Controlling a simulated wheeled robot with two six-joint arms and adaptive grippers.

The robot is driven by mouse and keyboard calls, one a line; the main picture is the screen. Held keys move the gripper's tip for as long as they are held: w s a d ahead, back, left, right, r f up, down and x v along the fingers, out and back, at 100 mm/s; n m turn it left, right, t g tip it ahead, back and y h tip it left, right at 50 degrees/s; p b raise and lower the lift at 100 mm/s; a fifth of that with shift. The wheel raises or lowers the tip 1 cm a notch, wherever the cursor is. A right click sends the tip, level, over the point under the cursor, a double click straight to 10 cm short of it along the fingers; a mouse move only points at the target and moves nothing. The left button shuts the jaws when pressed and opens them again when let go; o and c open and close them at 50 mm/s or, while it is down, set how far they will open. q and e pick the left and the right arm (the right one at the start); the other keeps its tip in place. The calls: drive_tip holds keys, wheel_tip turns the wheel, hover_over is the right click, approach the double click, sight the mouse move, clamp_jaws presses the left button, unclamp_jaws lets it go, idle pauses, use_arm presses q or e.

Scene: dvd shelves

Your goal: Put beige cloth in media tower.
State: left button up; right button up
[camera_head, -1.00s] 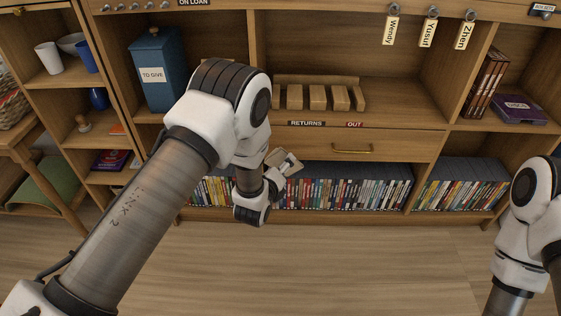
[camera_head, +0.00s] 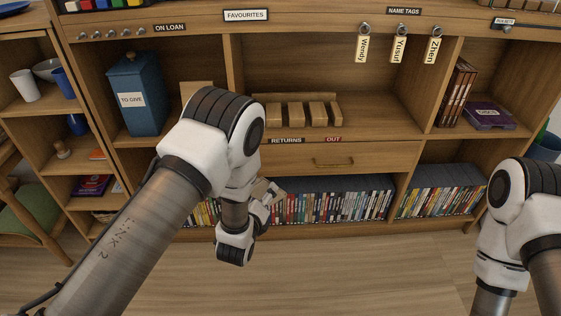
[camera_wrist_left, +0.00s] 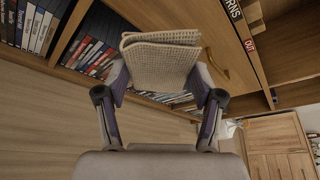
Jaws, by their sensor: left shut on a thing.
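The beige cloth (camera_wrist_left: 160,62) is folded into a thick pad with a woven texture. My left gripper (camera_wrist_left: 159,84) is shut on it, one finger at each side. In the head view the left gripper (camera_head: 268,196) is low in front of the wooden media shelving, near the bottom row of DVDs, and is partly hidden by my own wrist. Only a small part of the cloth shows there. I cannot tell which unit is the media tower. My right arm is at the right edge, and its gripper is out of view.
The lower shelf holds tightly packed DVDs (camera_head: 330,203). Above are a drawer (camera_head: 335,160), a wooden rack (camera_head: 300,112) and a blue "TO GIVE" canister (camera_head: 137,95). A narrow shelf at left holds cups (camera_head: 25,86). The floor (camera_head: 350,270) in front is clear.

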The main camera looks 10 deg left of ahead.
use_arm(q)
drive_tip(key=s+d+p, duration=0.2)
drive_tip(key=s, duration=0.7)
drive_tip(key=shift+d, duration=0.3)
drive_tip(key=shift+w, duration=0.1)
